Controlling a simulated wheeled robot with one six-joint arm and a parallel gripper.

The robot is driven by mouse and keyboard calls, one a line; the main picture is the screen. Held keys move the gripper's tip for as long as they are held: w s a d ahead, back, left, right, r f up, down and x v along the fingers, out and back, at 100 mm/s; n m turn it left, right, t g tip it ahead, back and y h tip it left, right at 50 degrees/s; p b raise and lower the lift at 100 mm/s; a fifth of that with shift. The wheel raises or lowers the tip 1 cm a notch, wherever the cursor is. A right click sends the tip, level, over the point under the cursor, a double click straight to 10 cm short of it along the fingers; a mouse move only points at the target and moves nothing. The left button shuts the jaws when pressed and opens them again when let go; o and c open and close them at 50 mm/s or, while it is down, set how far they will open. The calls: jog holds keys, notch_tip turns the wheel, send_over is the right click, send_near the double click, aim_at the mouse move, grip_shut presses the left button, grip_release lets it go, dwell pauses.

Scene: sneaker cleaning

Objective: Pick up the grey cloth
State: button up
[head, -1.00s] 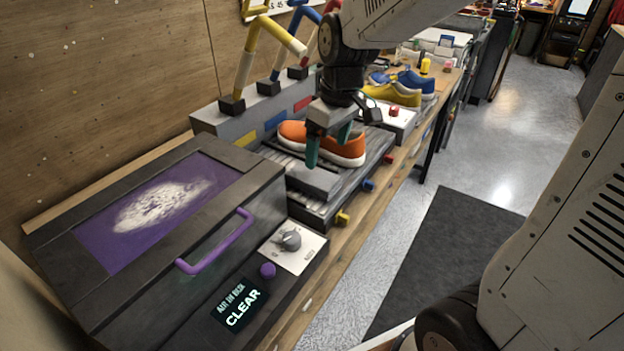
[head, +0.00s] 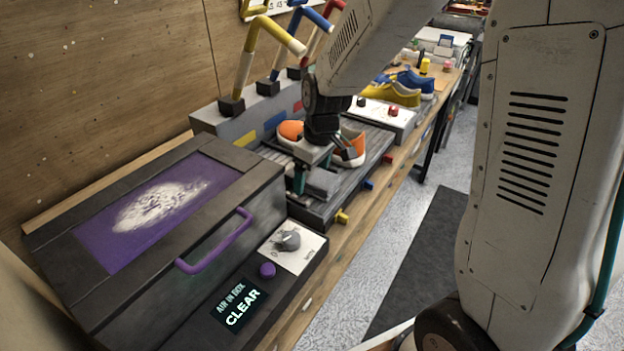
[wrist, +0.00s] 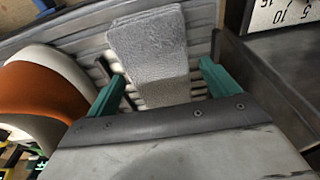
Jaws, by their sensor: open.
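The grey cloth (wrist: 150,50) is a folded, fuzzy light-grey strip lying on a ribbed metal surface in the wrist view. In the head view the cloth (head: 323,184) lies at the near end of the ribbed rack, partly hidden by my gripper. My gripper (wrist: 163,86) is open, its two teal fingers apart, one on each side of the cloth's near part in the picture. It holds nothing. In the head view my gripper (head: 313,172) is low over the rack, beside the cloth. I cannot tell whether the fingers touch it.
An orange-and-white sneaker (head: 350,148) stands close behind my gripper; it fills the left of the wrist view (wrist: 40,95). A dark box with a purple handle (head: 218,243) stands in front. Yellow, blue and red pipes (head: 272,32) rise behind the rack.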

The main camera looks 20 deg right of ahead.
aim_at(311, 176)
jog(key=c, duration=1.2)
jog(key=shift+o, duration=0.2)
jog(key=shift+r, duration=0.55)
jog(key=r, duration=0.1)
jog(key=s+r, duration=0.1)
jog(key=shift+a+r, duration=0.1)
jog(key=shift+r, duration=0.2)
jog(key=s+a+r, duration=0.1)
jog(key=s+a, duration=0.1)
jog(key=s, duration=1.2)
jog(key=shift+s+a+r, duration=0.15)
jog(key=shift+s+a, duration=0.2)
jog(key=shift+s, duration=0.05)
